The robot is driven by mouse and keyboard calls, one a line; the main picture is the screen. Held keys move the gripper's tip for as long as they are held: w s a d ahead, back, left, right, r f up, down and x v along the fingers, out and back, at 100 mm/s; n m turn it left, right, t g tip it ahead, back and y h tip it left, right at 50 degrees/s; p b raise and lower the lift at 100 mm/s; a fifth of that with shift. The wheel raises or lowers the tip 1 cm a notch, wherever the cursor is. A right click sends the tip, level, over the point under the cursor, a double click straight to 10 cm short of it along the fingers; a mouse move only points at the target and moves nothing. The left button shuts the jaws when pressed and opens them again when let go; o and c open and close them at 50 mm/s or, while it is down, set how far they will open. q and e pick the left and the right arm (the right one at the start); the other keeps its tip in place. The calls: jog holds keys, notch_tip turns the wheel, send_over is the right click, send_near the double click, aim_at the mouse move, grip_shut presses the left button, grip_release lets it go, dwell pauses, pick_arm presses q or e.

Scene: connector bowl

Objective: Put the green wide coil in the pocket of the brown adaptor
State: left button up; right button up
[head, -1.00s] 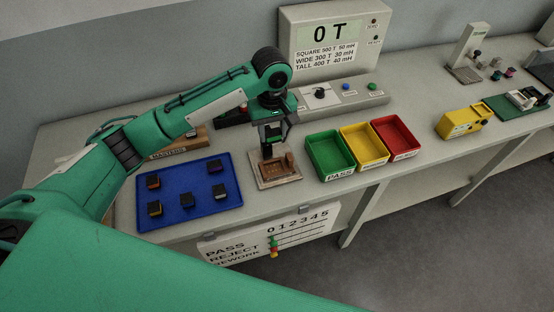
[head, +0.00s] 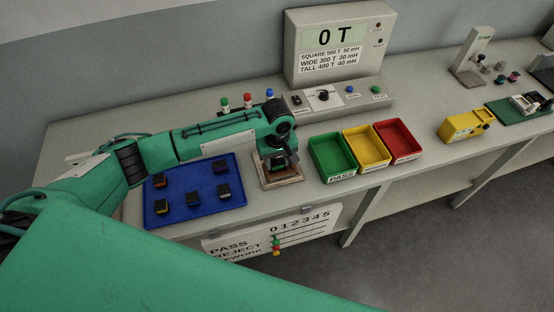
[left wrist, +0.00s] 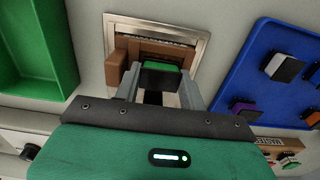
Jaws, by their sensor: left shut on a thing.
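My left gripper (head: 284,166) is low over the brown adaptor (head: 281,180), which sits on a pale plate on the bench. In the left wrist view the gripper (left wrist: 160,88) is shut on the green wide coil (left wrist: 163,65), a dark piece with a green strip. The brown adaptor (left wrist: 122,66) shows just beyond the fingers, with a raised brown block on its left. The coil overlaps the adaptor in this view. The fingers hide the pocket, so I cannot tell whether the coil is inside it or above it. My right gripper is not in view.
A blue tray (head: 212,208) with several dark coils lies to the left. Green (head: 317,151), yellow (head: 383,161) and red (head: 417,152) bins stand close on the right. A test panel (head: 330,108) with a display reading 0 T stands behind.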

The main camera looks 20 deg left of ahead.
aim_at(277, 162)
pick_arm(q)
jog(key=shift+f, duration=0.15)
jog(key=o, duration=0.7)
jog(key=shift+r, duration=0.35)
notch_tip(277, 162, up, 12)
jog(key=b, duration=0.2)
jog(key=shift+f+b, duration=0.15)
jog(key=shift+b, duration=0.25)
